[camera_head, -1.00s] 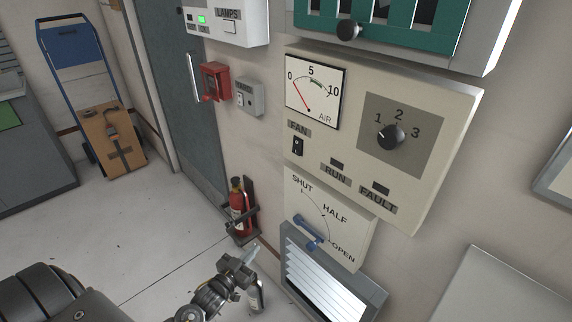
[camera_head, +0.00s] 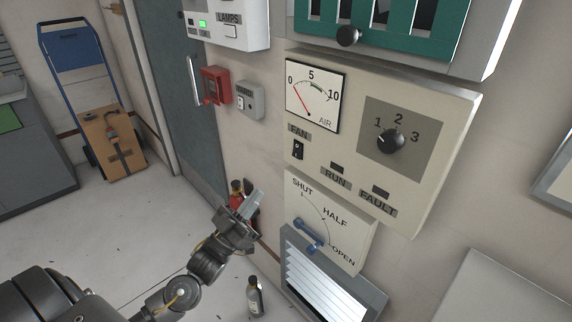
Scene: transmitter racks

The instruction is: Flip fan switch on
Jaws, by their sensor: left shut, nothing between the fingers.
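The fan switch (camera_head: 298,150) is a small black rocker under the FAN label on the beige wall panel (camera_head: 441,120). The air gauge (camera_head: 315,94) above it has its red needle near 0. My left gripper (camera_head: 256,201) is shut and empty, below and to the left of the switch and apart from it, pointing up and right. It covers part of the fire extinguisher behind it. My right gripper is not in view.
A rotary knob (camera_head: 391,139) numbered 1 to 3 sits right of the gauge. The blue damper lever (camera_head: 308,236) and a louvred vent (camera_head: 322,280) are below. A red box (camera_head: 215,86), grey switch box (camera_head: 249,101), red extinguisher (camera_head: 237,190) and floor bottle (camera_head: 255,297) are to the left.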

